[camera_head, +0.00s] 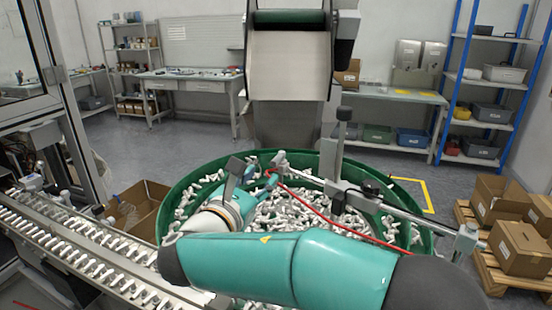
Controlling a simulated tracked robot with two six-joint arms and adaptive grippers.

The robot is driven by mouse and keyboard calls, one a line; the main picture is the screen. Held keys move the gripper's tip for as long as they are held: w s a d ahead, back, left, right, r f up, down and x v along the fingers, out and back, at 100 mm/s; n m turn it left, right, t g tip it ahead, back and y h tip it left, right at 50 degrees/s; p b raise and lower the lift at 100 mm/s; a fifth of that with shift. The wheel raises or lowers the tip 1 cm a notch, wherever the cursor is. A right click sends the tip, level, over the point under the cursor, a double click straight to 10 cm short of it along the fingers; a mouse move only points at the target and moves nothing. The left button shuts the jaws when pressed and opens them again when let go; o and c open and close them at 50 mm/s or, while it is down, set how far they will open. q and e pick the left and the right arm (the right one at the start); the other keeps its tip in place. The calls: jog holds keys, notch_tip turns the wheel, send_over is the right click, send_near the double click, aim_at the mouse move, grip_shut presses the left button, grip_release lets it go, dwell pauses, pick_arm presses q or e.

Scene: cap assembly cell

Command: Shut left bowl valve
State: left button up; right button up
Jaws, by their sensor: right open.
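The green feeder bowl (178,192) fills the middle of the view and holds many small white parts. A small grey metal fitting (280,159) stands at the far inner side of the bowl, with a red hose (318,211) running from near it to the right. It looks like the left bowl valve, but its handle position is too small to tell. My right arm crosses the front of the bowl, and my right gripper (254,174) is open just left of the fitting. Contact between them cannot be told. My left gripper is out of view.
A metal bar (385,203) on an upright post (340,140) spans the bowl's right side. A hopper chute (287,70) rises behind. A conveyor (75,242) with rows of white parts runs along the left. Cardboard boxes (520,247) sit on a pallet at right.

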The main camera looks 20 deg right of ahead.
aim_at(276, 158)
jog(key=p+x, duration=0.1)
jog(key=x, duration=0.7)
jog(key=shift+w+d+p, duration=0.2)
jog(key=shift+p, duration=0.15)
grip_shut()
